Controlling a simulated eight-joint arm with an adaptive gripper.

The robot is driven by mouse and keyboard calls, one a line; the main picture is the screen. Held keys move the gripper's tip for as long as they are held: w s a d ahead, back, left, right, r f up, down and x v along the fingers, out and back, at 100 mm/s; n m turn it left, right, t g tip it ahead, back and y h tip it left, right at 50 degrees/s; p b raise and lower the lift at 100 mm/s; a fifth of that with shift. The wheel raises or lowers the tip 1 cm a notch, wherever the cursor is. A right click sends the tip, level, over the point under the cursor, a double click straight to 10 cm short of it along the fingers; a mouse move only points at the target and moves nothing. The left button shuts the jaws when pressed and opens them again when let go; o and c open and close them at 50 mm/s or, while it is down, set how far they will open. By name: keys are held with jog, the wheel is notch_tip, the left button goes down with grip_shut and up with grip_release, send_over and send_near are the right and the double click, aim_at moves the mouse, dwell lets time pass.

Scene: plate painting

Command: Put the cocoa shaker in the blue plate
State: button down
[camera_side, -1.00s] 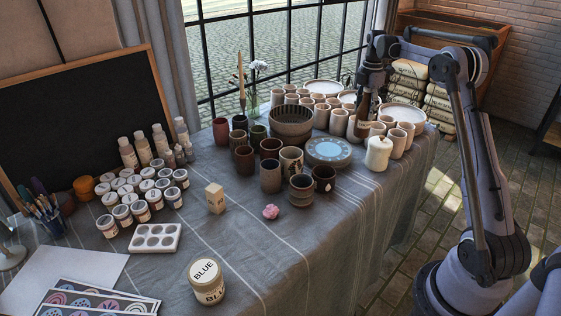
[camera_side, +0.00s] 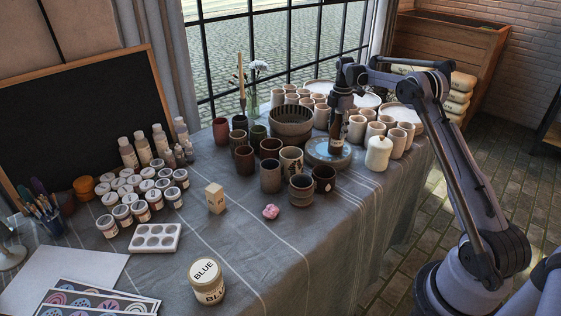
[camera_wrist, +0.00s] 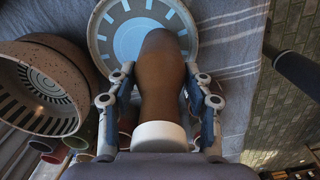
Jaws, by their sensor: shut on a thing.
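The cocoa shaker (camera_side: 336,135) is a brown bottle-shaped container; in the wrist view (camera_wrist: 160,85) it shows a white end nearest the camera. My gripper (camera_side: 341,107) is shut on it, with one finger on each side. The shaker stands about upright over the blue plate (camera_side: 314,154), its lower end within the plate's outline. I cannot tell whether it touches the plate. In the wrist view the plate (camera_wrist: 103,36) has a pale rim and a light blue patterned centre, partly hidden behind the shaker.
A dark ribbed bowl (camera_side: 291,124) stands just left of the plate. A white lidded jar (camera_side: 378,153) stands close on its right. Dark cups (camera_side: 291,160) crowd the front left, and pale cups (camera_side: 322,115) fill the back.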

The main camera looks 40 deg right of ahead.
jog(key=shift+f, duration=0.15)
jog(key=c, duration=0.6)
grip_release()
jog(key=shift+o, duration=0.2)
